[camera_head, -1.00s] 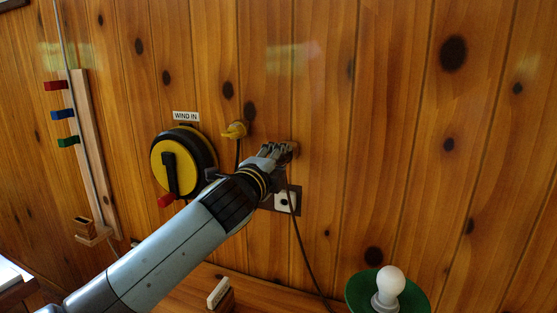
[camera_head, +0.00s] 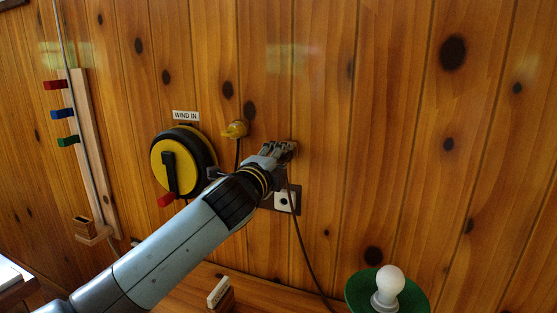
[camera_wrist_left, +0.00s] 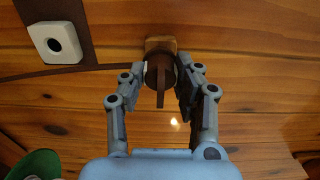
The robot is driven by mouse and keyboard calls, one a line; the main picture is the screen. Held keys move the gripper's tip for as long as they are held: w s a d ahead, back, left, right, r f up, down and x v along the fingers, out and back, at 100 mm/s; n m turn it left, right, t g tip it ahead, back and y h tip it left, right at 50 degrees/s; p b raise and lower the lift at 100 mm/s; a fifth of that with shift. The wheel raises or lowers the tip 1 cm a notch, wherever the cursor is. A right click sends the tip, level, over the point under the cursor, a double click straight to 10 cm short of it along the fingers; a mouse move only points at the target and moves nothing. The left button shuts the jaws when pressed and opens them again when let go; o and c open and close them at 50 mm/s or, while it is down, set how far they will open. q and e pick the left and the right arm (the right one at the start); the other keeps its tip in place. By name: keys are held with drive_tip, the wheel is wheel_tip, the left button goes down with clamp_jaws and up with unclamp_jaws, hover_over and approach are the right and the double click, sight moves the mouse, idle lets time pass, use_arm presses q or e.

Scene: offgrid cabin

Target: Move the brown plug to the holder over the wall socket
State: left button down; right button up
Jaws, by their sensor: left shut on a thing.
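The brown plug (camera_wrist_left: 160,75) is between the fingertips of my left gripper (camera_wrist_left: 168,78) in the left wrist view, and the gripper is shut on it. The plug is up against a small wooden holder (camera_wrist_left: 160,45) on the wall; I cannot tell whether it is fully seated. In the head view my left gripper (camera_head: 284,150) mostly hides plug and holder, just above the wall socket (camera_head: 285,200). The white socket (camera_wrist_left: 55,43) shows at upper left in the wrist view, empty. A dark cord (camera_head: 303,245) hangs down from the gripper area. My right gripper is not in view.
A yellow plug (camera_head: 235,129) sits on the wall left of my gripper. A bulb (camera_head: 390,281) on a green base stands at lower right. The wall to the right is clear.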

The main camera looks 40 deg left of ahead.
use_arm(q)
drive_tip(key=shift+x, duration=1.1)
drive_tip(key=c, duration=0.9)
unclamp_jaws()
drive_tip(key=v, duration=1.2)
